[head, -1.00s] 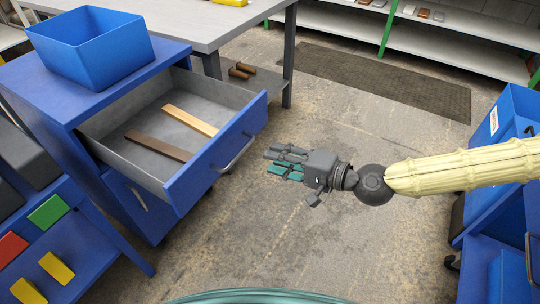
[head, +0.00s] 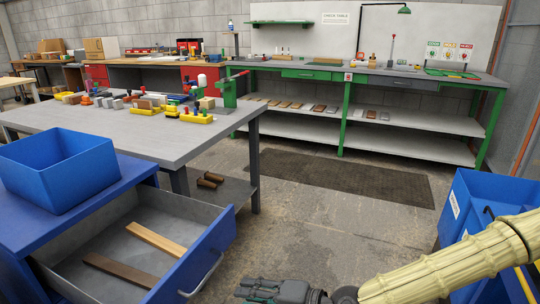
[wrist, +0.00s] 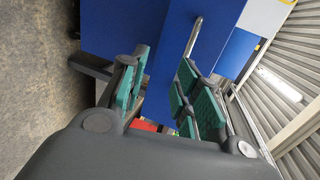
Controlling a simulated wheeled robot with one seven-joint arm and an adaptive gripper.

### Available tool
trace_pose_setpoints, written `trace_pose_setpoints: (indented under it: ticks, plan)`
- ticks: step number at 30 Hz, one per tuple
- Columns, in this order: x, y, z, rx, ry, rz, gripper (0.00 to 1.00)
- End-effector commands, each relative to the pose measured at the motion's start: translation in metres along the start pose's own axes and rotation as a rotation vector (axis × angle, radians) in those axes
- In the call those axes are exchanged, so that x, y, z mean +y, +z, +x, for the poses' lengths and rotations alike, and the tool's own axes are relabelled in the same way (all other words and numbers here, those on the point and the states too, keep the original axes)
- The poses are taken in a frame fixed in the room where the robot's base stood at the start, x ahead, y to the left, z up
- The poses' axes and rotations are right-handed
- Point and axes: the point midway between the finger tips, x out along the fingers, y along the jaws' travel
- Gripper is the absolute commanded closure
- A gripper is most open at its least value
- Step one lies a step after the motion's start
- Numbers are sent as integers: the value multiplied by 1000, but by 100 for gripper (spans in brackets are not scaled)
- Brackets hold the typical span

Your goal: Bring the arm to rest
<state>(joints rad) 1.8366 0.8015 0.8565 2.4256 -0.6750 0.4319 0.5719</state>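My gripper (head: 260,291) shows at the bottom edge of the head view, right of the open drawer (head: 226,232), and is partly cut off. In the wrist view, its green-padded fingers (wrist: 160,92) stand apart with nothing between them. The blue drawer front and its metal handle (wrist: 193,38) show beyond the fingers. My cream-coloured arm comes in from the lower right. The drawer holds a light wooden board (head: 156,238) and a dark brown board (head: 121,270), lying flat and apart.
A blue bin (head: 62,165) stands on the cabinet. A grey table (head: 150,140) with small parts is behind it. A green-framed workbench (head: 345,110) stands at the back. Blue containers (head: 485,205) are at the right. The floor with the dark mat (head: 340,178) is clear.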

Motion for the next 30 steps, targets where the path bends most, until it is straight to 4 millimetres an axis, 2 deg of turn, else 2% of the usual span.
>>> trace_pose_setpoints:
  ticks: [3,7,14,20,24,30]
  plan:
    - [50,24,10,-30,101,18,68]
    - [106,49,11,-55,223,30,68]
    - [204,88,-8,-96,452,20,68]
    - [280,111,-45,-126,659,-20,68]
    - [327,121,-81,-146,807,-66,68]
    - [379,122,-139,-168,1009,-149,68]
